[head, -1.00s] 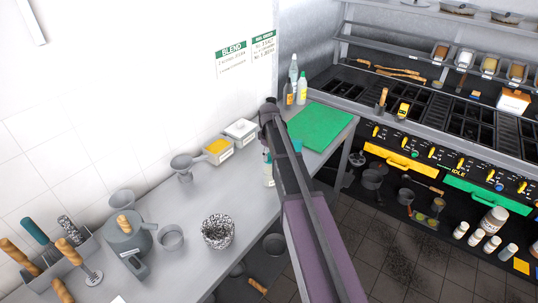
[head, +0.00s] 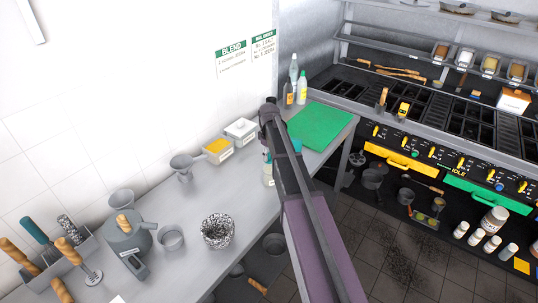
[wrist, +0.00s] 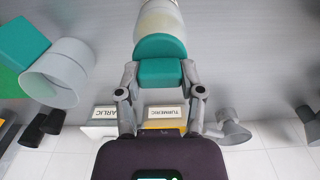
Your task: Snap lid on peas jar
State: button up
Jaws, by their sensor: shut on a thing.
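A teal lid (wrist: 160,48) sits between the fingertips of my gripper (wrist: 160,76) in the wrist view, and the gripper is shut on it. The jar (wrist: 168,18), pale and translucent with tan-looking contents, is right beyond the lid and partly hidden by it. I cannot tell whether the lid is seated on the rim. In the head view the jar (head: 267,176) stands on the counter with teal at its top, half hidden behind my arm. The fingertips are hidden there.
A grey open cylinder (wrist: 52,82) and a teal block lie left in the wrist view. Spice bins (head: 218,151) stand behind the jar, a funnel (head: 185,165) to their left. A green board (head: 322,126) lies right. A speckled cup (head: 218,232) stands on the front counter.

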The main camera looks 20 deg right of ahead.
dwell(0.4)
jog(key=o, duration=1)
jog(key=shift+o, duration=0.7)
jog(key=shift+r, duration=0.1)
jog(key=shift+r+p, duration=3.4)
jog(key=shift+p, duration=0.15)
grip_shut()
